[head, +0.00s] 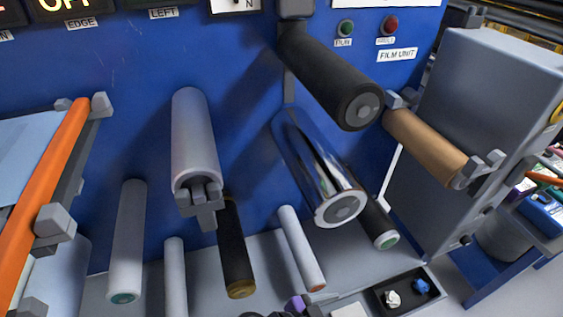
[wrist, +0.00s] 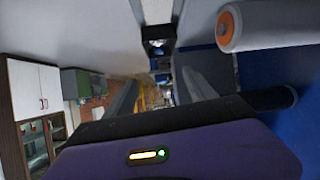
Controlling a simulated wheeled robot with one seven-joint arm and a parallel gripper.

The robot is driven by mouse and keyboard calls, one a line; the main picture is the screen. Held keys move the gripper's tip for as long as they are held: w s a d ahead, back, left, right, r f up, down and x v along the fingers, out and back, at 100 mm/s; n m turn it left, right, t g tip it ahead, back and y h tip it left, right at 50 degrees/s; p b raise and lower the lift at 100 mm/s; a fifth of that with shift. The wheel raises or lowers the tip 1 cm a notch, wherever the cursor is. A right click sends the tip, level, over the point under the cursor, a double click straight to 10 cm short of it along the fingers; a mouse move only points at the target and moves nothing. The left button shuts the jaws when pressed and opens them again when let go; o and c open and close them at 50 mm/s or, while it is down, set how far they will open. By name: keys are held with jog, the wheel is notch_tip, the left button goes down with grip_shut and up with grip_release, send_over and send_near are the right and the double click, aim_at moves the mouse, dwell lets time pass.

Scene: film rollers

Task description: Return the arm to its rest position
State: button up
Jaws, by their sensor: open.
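My gripper (wrist: 160,78) shows in the wrist view with its two grey fingers apart and nothing between them. Its purple body fills the bottom of that view, with a small lit indicator on it. In the head view only a dark and purple bit, probably of my arm, shows at the bottom edge; the fingers cannot be made out there. A white roller (wrist: 270,25) with an orange end lies to the right of the fingers in the wrist view. A dark roller (wrist: 272,98) is partly hidden by the gripper body.
The blue panel (head: 250,80) carries a black roller (head: 330,80), a chrome roller (head: 315,165) and a grey roller (head: 194,135). Several loose rollers stand below on a grey ledge. An orange bar (head: 45,190) is at left, a brown roller (head: 425,143) and grey box (head: 490,110) at right.

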jog(key=s+d+f+n+t+y+b, duration=0.25)
jog(key=s+f+n+y+b, duration=0.25)
jog(key=s+f+n+y, duration=0.75)
jog(key=s+d+r+t+b, duration=0.2)
jog(key=s+r+t, duration=0.2)
jog(key=r, duration=0.8)
jog(key=s+d+r+t+b, duration=0.2)
jog(key=s+r+t, duration=0.2)
jog(key=s+r, duration=0.3)
notch_tip(320, 180, up, 5)
jog(key=shift+s+r+h, duration=0.1)
jog(key=shift+s+h, duration=0.15)
jog(key=shift+h, duration=0.1)
jog(key=shift+a, duration=0.1)
